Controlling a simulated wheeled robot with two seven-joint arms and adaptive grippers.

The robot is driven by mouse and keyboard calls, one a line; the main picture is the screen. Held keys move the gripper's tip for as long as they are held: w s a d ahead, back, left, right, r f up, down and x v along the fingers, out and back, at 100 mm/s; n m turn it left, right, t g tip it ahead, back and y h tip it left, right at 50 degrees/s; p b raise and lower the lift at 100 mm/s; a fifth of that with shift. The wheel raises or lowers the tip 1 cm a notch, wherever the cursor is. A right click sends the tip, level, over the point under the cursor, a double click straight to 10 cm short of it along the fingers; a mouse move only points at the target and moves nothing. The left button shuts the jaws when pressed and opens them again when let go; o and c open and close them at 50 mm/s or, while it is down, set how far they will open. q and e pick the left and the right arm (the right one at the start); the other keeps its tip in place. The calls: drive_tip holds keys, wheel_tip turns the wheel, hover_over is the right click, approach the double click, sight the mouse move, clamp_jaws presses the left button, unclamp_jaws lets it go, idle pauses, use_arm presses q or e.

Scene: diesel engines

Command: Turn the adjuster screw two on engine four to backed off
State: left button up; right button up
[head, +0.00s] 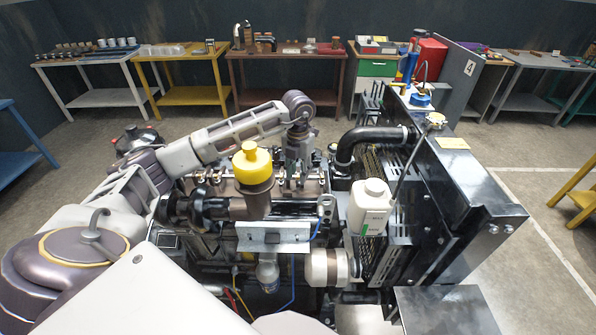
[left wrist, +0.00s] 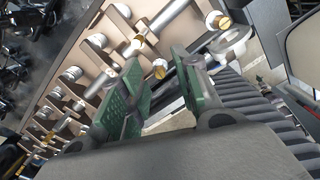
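The engine (head: 260,205) stands in the middle of the head view, with a row of rocker arms and adjuster screws along its top. My left gripper (head: 299,152) points down over that row from above; its fingertips are too small there to make out. In the left wrist view its two green-padded fingers (left wrist: 157,72) stand apart with nothing clamped between them. A brass-and-white screw head (left wrist: 160,68) shows in the gap, apart from both pads. Other brass-tipped screws (left wrist: 138,40) line the rocker shaft. No screw numbers are readable. My right gripper is not in view.
A yellow filler cap (head: 251,160) rises from the engine near my left forearm. A black hose (head: 372,138), a white bottle (head: 372,203) and the radiator (head: 465,185) stand to the right. Benches with parts line the back wall, including a yellow table (head: 193,96). Open floor lies between.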

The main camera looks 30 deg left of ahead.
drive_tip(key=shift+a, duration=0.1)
use_arm(q)
drive_tip(key=shift+c, duration=0.6)
clamp_jaws()
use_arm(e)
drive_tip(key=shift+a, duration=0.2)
